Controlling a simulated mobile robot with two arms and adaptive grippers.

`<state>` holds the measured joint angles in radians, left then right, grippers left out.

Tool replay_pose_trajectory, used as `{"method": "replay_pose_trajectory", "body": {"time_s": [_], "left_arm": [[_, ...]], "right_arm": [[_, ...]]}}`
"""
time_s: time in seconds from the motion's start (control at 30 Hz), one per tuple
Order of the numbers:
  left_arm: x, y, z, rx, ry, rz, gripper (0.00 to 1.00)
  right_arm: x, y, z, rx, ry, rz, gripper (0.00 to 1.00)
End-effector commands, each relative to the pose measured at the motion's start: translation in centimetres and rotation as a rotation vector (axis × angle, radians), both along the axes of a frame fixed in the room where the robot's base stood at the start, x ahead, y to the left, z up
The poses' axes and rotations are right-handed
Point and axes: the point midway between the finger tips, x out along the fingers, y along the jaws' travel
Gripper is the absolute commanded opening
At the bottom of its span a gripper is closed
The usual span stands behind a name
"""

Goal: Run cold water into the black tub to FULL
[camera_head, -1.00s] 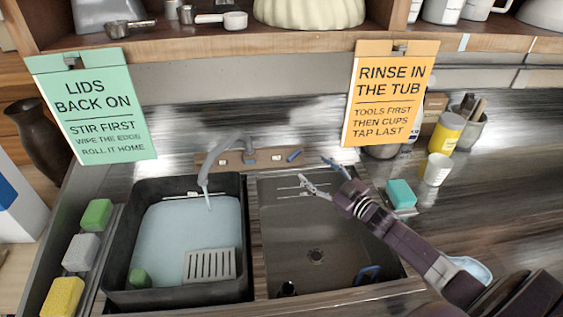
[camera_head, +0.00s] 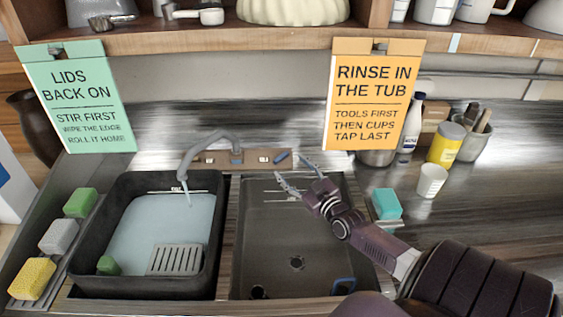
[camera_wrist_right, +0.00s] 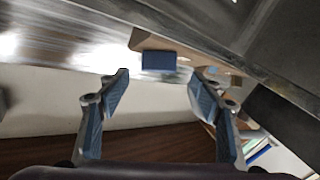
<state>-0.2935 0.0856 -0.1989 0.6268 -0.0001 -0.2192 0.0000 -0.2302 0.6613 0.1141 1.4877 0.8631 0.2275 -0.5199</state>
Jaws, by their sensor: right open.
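The black tub (camera_head: 82,222) sits in the left part of the sink. A thin stream runs from the grey spout (camera_head: 182,170) into the pale blue water (camera_head: 150,222). The water's back edge is close below a white mark (camera_head: 178,191) on the tub's back wall; its lettering is too small to read. A blue tap lever (camera_head: 281,155) is on the right of the wooden tap board (camera_head: 222,158). My right gripper (camera_head: 296,172) is open and empty, just in front and to the right of the lever. In the right wrist view the lever (camera_wrist_right: 158,61) lies beyond and between the fingertips, apart from them.
A slotted grey rack (camera_head: 178,260) and a green sponge (camera_head: 108,265) are in the tub. The right basin (camera_head: 270,235) is empty of water. Sponges line the left edge. An orange sign (camera_head: 374,95) hangs above my right gripper. A teal sponge (camera_head: 386,203) and white cup (camera_head: 431,180) stand right.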

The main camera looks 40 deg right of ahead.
Motion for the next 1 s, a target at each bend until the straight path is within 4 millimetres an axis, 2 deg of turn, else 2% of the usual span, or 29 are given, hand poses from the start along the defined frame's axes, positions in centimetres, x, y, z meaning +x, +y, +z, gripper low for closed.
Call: {"method": "replay_pose_trajectory", "body": {"time_s": [0.1, 0.3, 0.5, 0.73, 0.77, 1.0], "left_arm": [[0.9, 0.3, 0.1, 0.003, -0.013, 0.002, 0.40], [-0.2, 0.1, -0.1, 0.001, 0.003, 0.003, 0.40], [-1.7, -0.7, -0.3, -0.006, 0.025, 0.002, 0.40], [-1.6, -0.8, -0.3, -0.008, 0.023, 0.000, 0.40], [-1.6, -0.8, -0.3, -0.008, 0.023, 0.000, 0.40], [-0.9, -0.8, -0.2, -0.008, 0.014, 0.000, 0.40]], "right_arm": [[1.9, -0.3, 0.1, -0.001, -0.002, 0.001, 0.59], [4.0, -0.7, 0.0, 0.000, -0.001, 0.001, 0.59], [4.8, -0.9, -0.1, 0.000, 0.001, 0.001, 0.59], [4.8, -0.9, -0.1, 0.000, 0.001, 0.001, 0.59], [4.8, -0.9, -0.1, 0.000, 0.001, 0.001, 0.58], [4.8, -0.9, -0.1, 0.000, 0.000, 0.001, 0.32]]}}
